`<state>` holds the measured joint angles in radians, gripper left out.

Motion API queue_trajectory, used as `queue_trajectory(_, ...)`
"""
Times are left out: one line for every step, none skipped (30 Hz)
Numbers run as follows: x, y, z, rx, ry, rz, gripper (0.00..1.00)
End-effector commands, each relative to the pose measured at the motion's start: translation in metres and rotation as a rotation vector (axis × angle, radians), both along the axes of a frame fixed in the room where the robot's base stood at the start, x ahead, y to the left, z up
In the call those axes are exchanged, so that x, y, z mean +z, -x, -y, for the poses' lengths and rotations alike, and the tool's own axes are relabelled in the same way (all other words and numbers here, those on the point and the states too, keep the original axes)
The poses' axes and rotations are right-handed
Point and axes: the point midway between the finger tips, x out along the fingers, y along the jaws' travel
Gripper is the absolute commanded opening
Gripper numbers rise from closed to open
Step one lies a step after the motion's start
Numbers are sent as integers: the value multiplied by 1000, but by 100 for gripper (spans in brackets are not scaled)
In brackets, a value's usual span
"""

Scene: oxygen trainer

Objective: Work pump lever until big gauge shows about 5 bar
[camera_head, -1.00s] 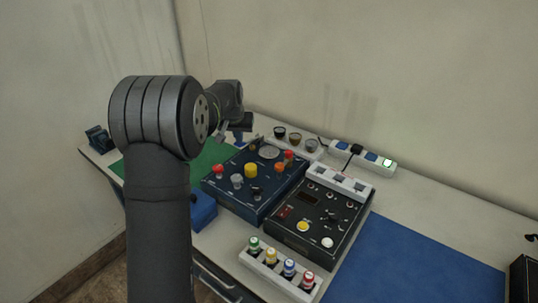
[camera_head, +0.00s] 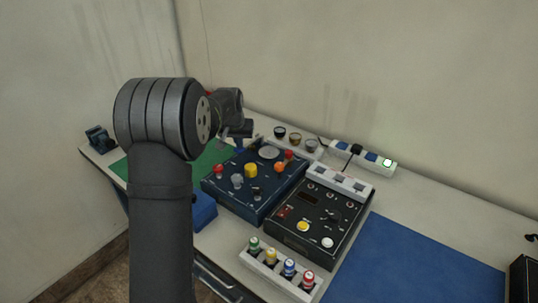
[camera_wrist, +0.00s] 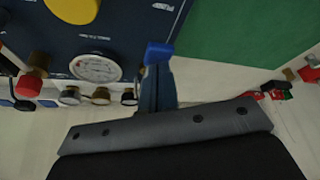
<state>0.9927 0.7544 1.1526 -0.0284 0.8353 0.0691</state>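The blue console (camera_head: 222,182) stands on the table beyond my arm, with the big white-faced gauge (camera_head: 269,152) at its far side. The gauge (camera_wrist: 95,68) also shows in the wrist view; its needle is too small to read. My gripper (camera_head: 236,130) is at the console's far left corner, by the lever.
A yellow knob (camera_head: 251,170) and several red, orange and grey knobs rise from the console. A black control box (camera_head: 318,222) stands to its right. A green mat (camera_head: 205,158) lies left, and a blue mat (camera_head: 415,260) right.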

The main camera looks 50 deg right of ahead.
Motion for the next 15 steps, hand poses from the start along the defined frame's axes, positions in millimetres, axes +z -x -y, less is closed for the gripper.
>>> queue_trajectory(-4, 1, 0, 0, -2, -2, 0)
queue_trajectory(-6, 1, 0, 0, -2, -2, 0)
queue_trajectory(-7, 1, 0, 0, -2, -2, 0)
queue_trajectory(-9, 1, 0, 0, -1, -2, 0)
queue_trajectory(-10, 1, 0, 0, -1, -2, 0)
queue_trajectory(-12, 0, 0, 0, 0, -1, 0)
queue_trajectory(-13, 0, 0, 0, 0, -1, 0)
queue_trajectory(-15, 0, 0, 0, 0, -1, 0)
queue_trajectory(-14, 0, 0, 0, 0, -1, 0)
queue_trajectory(-14, 0, 0, 0, 0, -1, 0)
queue_trajectory(-14, 0, 0, 0, 0, -1, 0)
queue_trajectory(-14, 0, 0, 0, 0, -1, 0)
queue_trajectory(-14, 0, 0, 0, -1, -1, 0)
queue_trajectory(-14, 0, 0, 0, 0, -1, 0)
queue_trajectory(-13, 0, 0, 0, 0, 0, 0)
